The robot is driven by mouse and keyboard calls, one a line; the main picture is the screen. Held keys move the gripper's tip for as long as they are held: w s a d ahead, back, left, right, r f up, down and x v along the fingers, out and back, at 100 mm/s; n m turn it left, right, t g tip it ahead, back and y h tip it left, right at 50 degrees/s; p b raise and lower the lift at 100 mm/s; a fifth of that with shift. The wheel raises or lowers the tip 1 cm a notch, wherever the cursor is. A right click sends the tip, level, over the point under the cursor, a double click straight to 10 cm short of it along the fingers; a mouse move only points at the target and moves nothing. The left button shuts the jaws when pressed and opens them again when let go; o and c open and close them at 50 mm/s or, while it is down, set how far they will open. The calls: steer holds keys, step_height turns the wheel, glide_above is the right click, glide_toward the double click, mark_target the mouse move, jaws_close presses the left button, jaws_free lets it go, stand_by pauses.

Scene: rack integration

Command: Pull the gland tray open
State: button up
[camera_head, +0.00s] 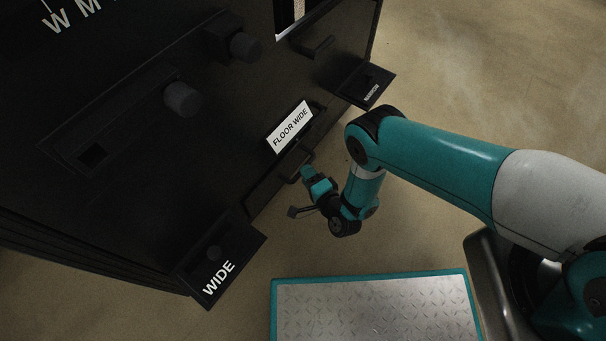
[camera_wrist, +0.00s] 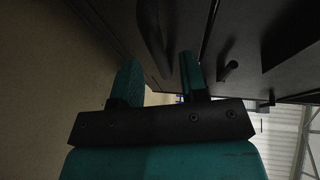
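No part is labelled gland tray. A dark panel low on the black cabinet has a white FLOOR WIDE label (camera_head: 290,128) and a dark bar handle (camera_head: 297,172) below it. My gripper (camera_head: 308,174) is at this handle, low in front of the cabinet. In the wrist view my gripper (camera_wrist: 160,75) has its two teal fingers apart. The dark curved handle (camera_wrist: 152,38) shows in line with the gap between them. A clear space seems to remain on its sides; I cannot tell whether a finger touches it. The panel looks flush with the cabinet front.
A WIDE plate (camera_head: 218,262) juts out at the cabinet's lower left corner, and a smaller labelled plate (camera_head: 358,84) juts out to the right. Round knobs (camera_head: 182,99) stick out above. A teal-edged metal platform (camera_head: 375,308) lies in front. Floor between is clear.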

steer(key=shift+b+x, duration=1.6)
steer(key=shift+b, duration=0.05)
steer(key=shift+c, duration=0.5)
jaws_close()
